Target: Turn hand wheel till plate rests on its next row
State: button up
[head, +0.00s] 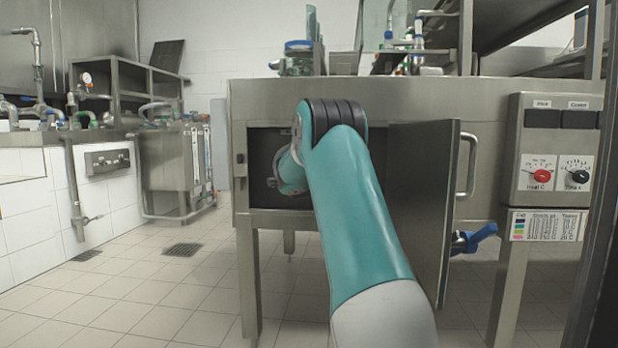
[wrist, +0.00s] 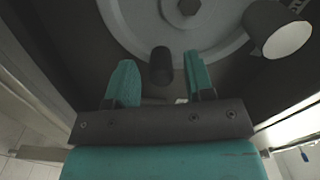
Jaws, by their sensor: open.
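In the wrist view a round grey wheel (wrist: 140,20), which looks like the hand wheel, fills the top of the picture with a dark hex bolt (wrist: 188,7) at its hub. A short dark peg (wrist: 160,68) stands near its lower rim. My gripper (wrist: 159,61) is open, one teal finger on each side of this peg, with gaps showing. Whether the peg lies fully between the fingertips in depth, I cannot tell. In the head view my arm reaches into the open cabinet (head: 262,160) and hides the wheel and gripper. I cannot make out the plate or its rows.
A thicker dark cylinder (wrist: 276,28) with a pale end is at the upper right of the wrist view. The open cabinet door (head: 420,205) stands close to the right of my arm. A control box (head: 555,150) is farther right. Tiled floor (head: 165,285) is clear at left.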

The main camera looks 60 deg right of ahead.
jog(key=p+v, duration=0.2)
jog(key=v, duration=1.5)
jog(key=shift+s+a, duration=0.1)
jog(key=shift+s, duration=0.05)
dwell(0.4)
jog(key=w+d+n+p, duration=0.2)
jog(key=d+n+p, duration=0.2)
jog(key=d+p, duration=0.1)
jog(key=w+d+n+p, duration=0.3)
jog(key=d+n+p, duration=0.2)
jog(key=w+d+n+p, duration=0.2)
jog(key=d+n+p, duration=0.2)
jog(key=d+p, duration=0.2)
jog(key=shift+w, duration=0.25)
jog(key=shift+c, duration=0.2)
grip_shut()
